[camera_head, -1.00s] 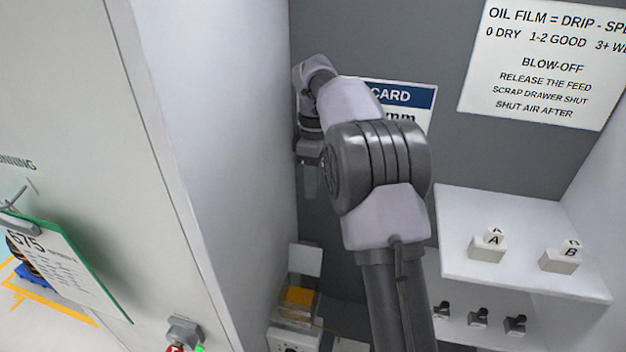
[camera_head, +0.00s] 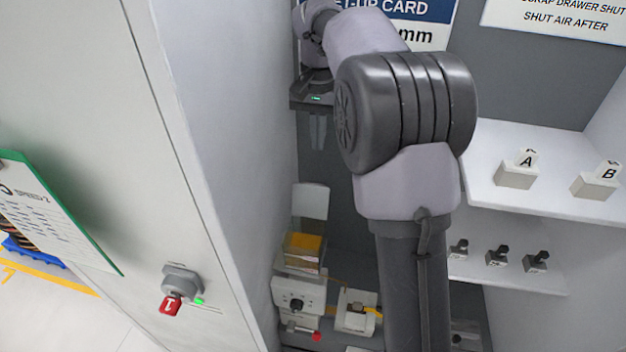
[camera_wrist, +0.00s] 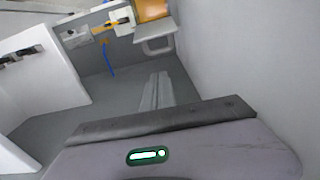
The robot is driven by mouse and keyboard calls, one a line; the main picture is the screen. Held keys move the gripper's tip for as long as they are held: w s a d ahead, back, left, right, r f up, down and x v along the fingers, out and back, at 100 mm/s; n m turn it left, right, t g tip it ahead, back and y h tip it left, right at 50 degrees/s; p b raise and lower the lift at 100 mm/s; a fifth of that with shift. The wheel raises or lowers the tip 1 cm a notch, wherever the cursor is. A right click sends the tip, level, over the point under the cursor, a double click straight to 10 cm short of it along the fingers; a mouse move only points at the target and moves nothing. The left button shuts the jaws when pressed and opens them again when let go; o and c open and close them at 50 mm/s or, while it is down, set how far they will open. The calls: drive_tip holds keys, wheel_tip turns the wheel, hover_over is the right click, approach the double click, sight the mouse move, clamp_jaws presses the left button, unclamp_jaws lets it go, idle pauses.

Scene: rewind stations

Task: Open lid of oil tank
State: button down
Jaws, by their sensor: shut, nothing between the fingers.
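The oil tank (camera_head: 303,254) is a small clear box with amber oil, on a pale unit low at the back left of the bay. Its pale lid (camera_head: 311,201) stands raised, roughly upright, above the tank's back edge. In the wrist view the amber tank (camera_wrist: 152,9) is at the top, with the pale panel of the lid (camera_wrist: 157,40) beside it. My gripper (camera_head: 318,133) hangs above the tank and lid, apart from both. Its fingers are together and empty, and they also show in the wrist view (camera_wrist: 157,88).
A grey wall panel with a red-tagged switch (camera_head: 176,287) stands close on the left. A small block with a yellow part (camera_head: 358,312) and a red-ended lever (camera_head: 303,332) are near the tank. Shelves with A and B blocks (camera_head: 517,174) are on the right.

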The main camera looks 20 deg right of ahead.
sight(313, 186)
wheel_tip(313, 186, down, 9)
drive_tip(key=b, duration=0.1)
drive_tip(key=shift+t+h, duration=0.3)
drive_tip(key=shift+t, duration=0.3)
drive_tip(key=s+a+b, duration=0.1)
drive_tip(key=s+a+r+b, duration=0.1)
drive_tip(key=s, duration=0.1)
drive_tip(key=s+a+r+b, duration=0.1)
drive_tip(key=s, duration=0.1)
drive_tip(key=shift+a+b, duration=0.2)
drive_tip(key=shift+b, duration=0.1)
drive_tip(key=shift+s, duration=0.1)
drive_tip(key=shift+w, duration=0.2)
